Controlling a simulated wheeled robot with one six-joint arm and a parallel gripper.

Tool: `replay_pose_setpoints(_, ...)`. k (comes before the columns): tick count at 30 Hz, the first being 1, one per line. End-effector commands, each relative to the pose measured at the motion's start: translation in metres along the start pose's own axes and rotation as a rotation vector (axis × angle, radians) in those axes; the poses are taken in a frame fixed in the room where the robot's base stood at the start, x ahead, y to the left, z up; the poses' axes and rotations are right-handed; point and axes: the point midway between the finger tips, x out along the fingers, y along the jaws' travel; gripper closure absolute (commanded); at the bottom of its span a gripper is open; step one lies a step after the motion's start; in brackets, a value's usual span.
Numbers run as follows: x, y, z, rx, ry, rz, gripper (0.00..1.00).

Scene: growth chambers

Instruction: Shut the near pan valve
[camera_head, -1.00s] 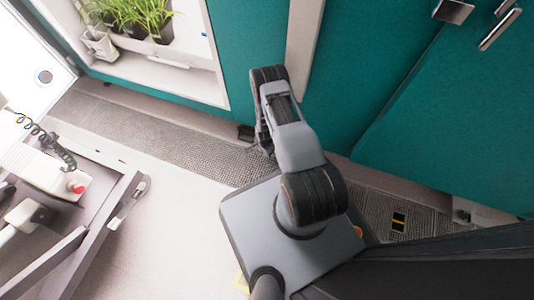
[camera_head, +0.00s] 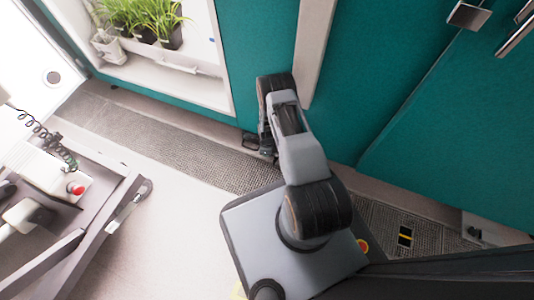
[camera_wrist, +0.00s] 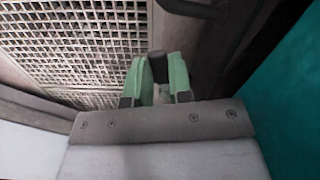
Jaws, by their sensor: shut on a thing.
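In the wrist view my gripper (camera_wrist: 160,82) has two green fingers shut on a dark, upright piece. This piece seems to be the valve handle (camera_wrist: 158,66); only its end shows between the fingertips, and which way the handle is turned cannot be told. In the head view my gripper (camera_head: 266,146) is low by the foot of the teal wall, mostly hidden behind my arm. A small dark part (camera_head: 249,140) shows just left of it and may belong to the valve.
A floor grating (camera_head: 165,140) runs along the teal chamber front (camera_head: 350,60). A dark bar (camera_wrist: 190,7) stands out just beyond my fingers. A cart (camera_head: 80,205) with a red button is at lower left. Potted plants (camera_head: 140,20) stand in a lit chamber at upper left.

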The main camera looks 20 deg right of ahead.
Motion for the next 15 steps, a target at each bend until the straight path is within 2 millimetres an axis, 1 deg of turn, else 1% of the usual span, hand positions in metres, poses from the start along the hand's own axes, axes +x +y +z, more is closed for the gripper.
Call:
replay_pose_setpoints(6, -0.0001, -0.0045, 0.0000, 0.079, -0.001, -0.002, 1.00)
replay_pose_setpoints(15, -0.0002, -0.0061, -0.0002, 0.115, 0.000, -0.002, 1.00)
